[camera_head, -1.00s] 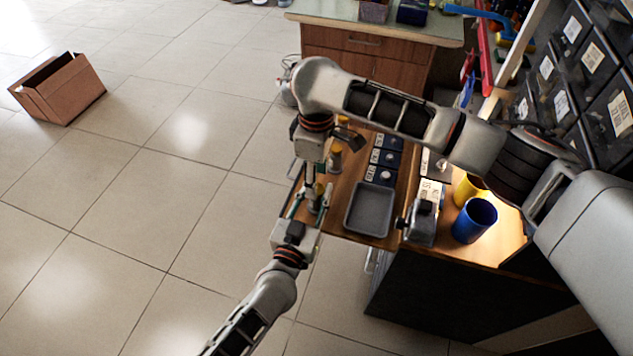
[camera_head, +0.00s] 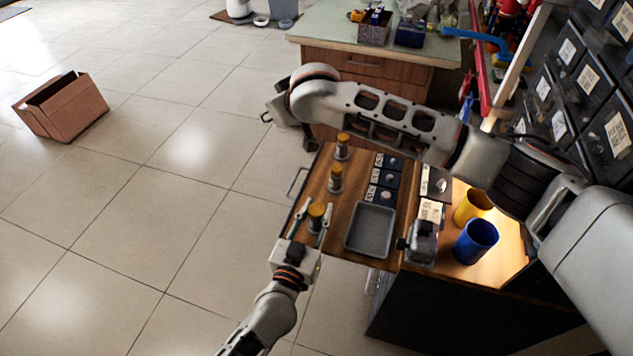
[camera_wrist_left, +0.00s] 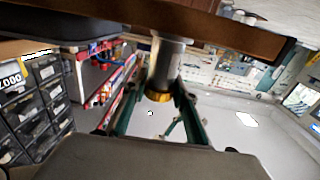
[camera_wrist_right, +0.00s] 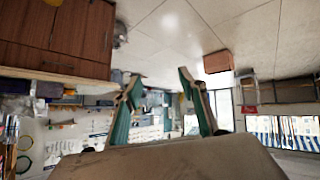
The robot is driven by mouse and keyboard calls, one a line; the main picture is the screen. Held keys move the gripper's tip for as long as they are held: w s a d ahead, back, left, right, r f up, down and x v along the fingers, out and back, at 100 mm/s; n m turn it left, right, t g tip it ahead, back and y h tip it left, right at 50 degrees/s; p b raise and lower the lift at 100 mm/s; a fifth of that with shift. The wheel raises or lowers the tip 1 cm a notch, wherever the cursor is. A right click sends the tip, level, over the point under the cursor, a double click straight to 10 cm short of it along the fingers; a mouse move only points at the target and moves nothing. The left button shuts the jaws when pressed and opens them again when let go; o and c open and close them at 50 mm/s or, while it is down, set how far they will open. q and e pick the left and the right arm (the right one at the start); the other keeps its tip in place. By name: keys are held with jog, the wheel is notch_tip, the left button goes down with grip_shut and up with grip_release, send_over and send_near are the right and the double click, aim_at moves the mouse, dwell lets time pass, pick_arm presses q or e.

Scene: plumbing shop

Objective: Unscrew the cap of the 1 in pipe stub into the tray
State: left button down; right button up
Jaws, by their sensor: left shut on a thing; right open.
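Three capped pipe stubs stand in a row along the left edge of the wooden bench: the near stub (camera_head: 316,218), the middle stub (camera_head: 335,180) and the far stub (camera_head: 342,148). I cannot read which one is 1 in. My left gripper (camera_head: 308,226) is shut on the near stub's grey body, below its brass-coloured cap. That cap (camera_wrist_left: 158,97) shows between the fingers in the left wrist view and is on the stub. The grey tray (camera_head: 347,243) is empty, right of the near stub. My right gripper (camera_wrist_right: 155,76) is open and empty, beyond the bench's far end.
Small dark labelled boxes (camera_head: 385,178) line the bench behind the tray. A grey device (camera_head: 421,243), a blue cup (camera_head: 475,242) and a yellow cup (camera_head: 472,207) stand to its right. A cardboard box (camera_head: 62,108) lies on the open floor at left.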

jog(key=s+a+r+n+t+y, duration=0.1)
jog(key=a+r+n+y, duration=0.1)
jog(key=a+r+y, duration=0.5)
jog(key=s+a+r+n+t+y, duration=0.1)
jog(key=a+r+t+y, duration=0.2)
jog(key=r, duration=0.8)
jog(key=s+a+f+n+g+y, duration=0.1)
jog(key=s+a+n+g, duration=0.2)
jog(key=s+n+g, duration=0.35)
jog(key=s+a+f+n+g+y, duration=0.1)
jog(key=s+a+f+n+g, duration=0.2)
jog(key=s+g, duration=0.5)
jog(key=m+t+h, duration=0.2)
jog(key=m+h, duration=0.4)
jog(key=h, duration=1.1)
send_over(317, 209)
jog(key=shift+g, duration=0.25)
jog(key=f, duration=2)
jog(key=shift+a+f, duration=0.2)
jog(key=shift+f, duration=0.05)
jog(key=shift+d+f, duration=0.15)
jog(key=shift+f, duration=3.85)
